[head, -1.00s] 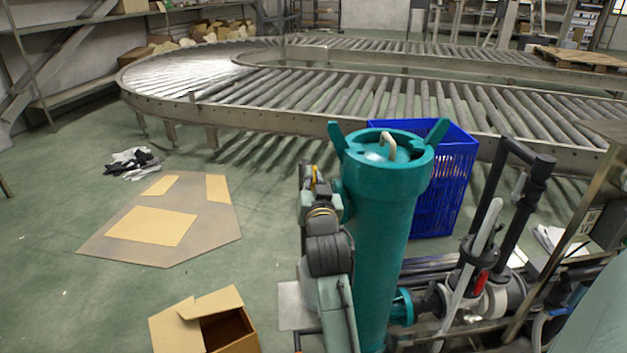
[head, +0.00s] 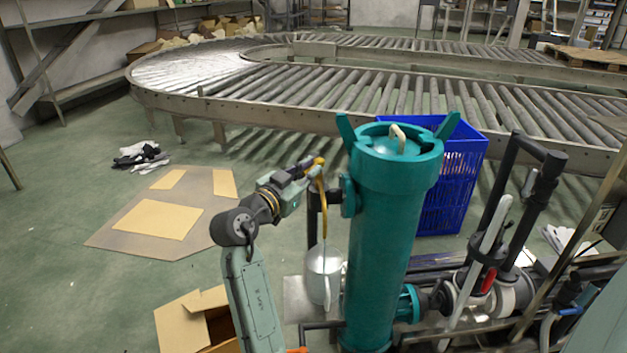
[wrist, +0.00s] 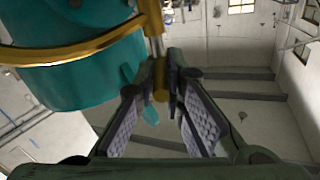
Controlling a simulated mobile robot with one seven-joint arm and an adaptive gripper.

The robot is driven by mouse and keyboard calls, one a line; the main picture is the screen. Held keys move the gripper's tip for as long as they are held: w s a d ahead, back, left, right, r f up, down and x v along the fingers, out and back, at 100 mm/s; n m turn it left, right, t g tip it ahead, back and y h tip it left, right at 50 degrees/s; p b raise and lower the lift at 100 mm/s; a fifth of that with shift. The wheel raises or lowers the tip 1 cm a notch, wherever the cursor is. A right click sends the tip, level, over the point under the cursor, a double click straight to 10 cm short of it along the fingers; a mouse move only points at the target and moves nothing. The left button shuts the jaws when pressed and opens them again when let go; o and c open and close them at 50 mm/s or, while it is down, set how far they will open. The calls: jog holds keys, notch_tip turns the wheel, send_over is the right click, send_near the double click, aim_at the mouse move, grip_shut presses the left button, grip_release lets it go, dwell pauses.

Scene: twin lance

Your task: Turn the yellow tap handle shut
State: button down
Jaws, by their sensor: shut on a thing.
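A yellow tap handle (head: 322,205) shows in the head view just left of the tall teal tank (head: 385,240), as a thin curved bar running downward. In the wrist view the yellow handle (wrist: 75,50) crosses in front of the teal tank (wrist: 80,80), and its short end lies between my fingers. My gripper (head: 312,168) is at the top of the handle, beside the tank's upper left side. In the wrist view my gripper (wrist: 160,82) is shut on that yellow end. The handle's pivot is hard to make out.
An open cardboard box (head: 195,322) is at lower left.

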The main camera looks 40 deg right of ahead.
jog(key=shift+w+d+r+m+g+y+b, duration=0.15)
jog(key=shift+w+m+g+b, duration=0.7)
jog(key=shift+m+g, duration=1.2)
jog(key=shift+w+a+f+m+g+y+b, duration=0.1)
jog(key=shift+w+m+g+y+b, duration=0.25)
jog(key=shift+m+g+b, duration=1.7)
jog(key=shift+w+d+r+m+g+y+b, duration=0.1)
jog(key=shift+w+m+g, duration=0.6)
jog(key=shift+g, duration=2.7)
jog(key=shift+w+d+m+g+y, duration=0.1)
jog(key=shift+m+g+y, duration=0.2)
jog(key=shift+m+g, duration=0.1)
jog(key=c, duration=1.7)
grip_release()
jog(key=shift+d, duration=0.1)
jog(key=shift+o, duration=0.2)
jog(key=v, duration=0.7)
jog(key=shift+a, duration=0.3)
